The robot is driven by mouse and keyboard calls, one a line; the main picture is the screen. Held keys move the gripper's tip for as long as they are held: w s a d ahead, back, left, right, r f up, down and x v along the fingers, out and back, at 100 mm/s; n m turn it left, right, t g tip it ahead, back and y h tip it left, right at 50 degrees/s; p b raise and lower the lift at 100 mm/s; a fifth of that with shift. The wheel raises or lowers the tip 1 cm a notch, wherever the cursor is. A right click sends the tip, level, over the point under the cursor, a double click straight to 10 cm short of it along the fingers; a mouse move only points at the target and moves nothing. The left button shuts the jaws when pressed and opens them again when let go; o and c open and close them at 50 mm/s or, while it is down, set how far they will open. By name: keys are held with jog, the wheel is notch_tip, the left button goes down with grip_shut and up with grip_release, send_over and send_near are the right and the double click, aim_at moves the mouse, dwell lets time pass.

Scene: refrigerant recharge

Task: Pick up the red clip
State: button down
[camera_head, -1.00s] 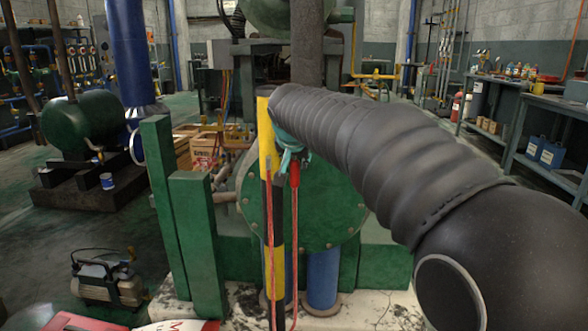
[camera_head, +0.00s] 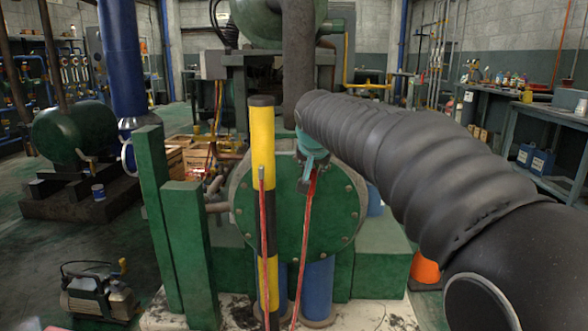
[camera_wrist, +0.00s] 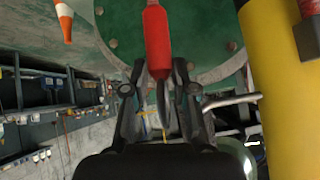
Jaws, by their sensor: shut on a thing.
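The red clip (camera_wrist: 157,40) is in the wrist view, with its dark jaws between the two fingers of my gripper (camera_wrist: 160,82). My gripper is shut on it. In the head view my gripper (camera_head: 309,172) is small and partly hidden by my arm, and the red clip (camera_head: 312,186) shows just below it. A red cable (camera_head: 302,255) runs down from the clip at a slant. The clip hangs in front of the green round flange, clear of the yellow and black post (camera_head: 262,135).
A second red clip or lead end (camera_head: 262,182) lies against the post, with its own red cable going down. Green upright beams (camera_head: 158,215) stand left. An orange cone (camera_head: 425,269) stands on the floor at right. A small pump (camera_head: 97,290) sits at lower left.

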jog(key=d+r, duration=0.1)
jog(key=d, duration=1.1)
jog(key=shift+s+r+p, duration=0.2)
jog(key=shift+r+p, duration=0.05)
jog(key=shift+p, duration=0.15)
jog(key=shift+d, duration=0.2)
jog(key=d, duration=0.8)
jog(key=shift+s+d, duration=0.15)
jog(key=shift+d, duration=0.2)
dwell(0.4)
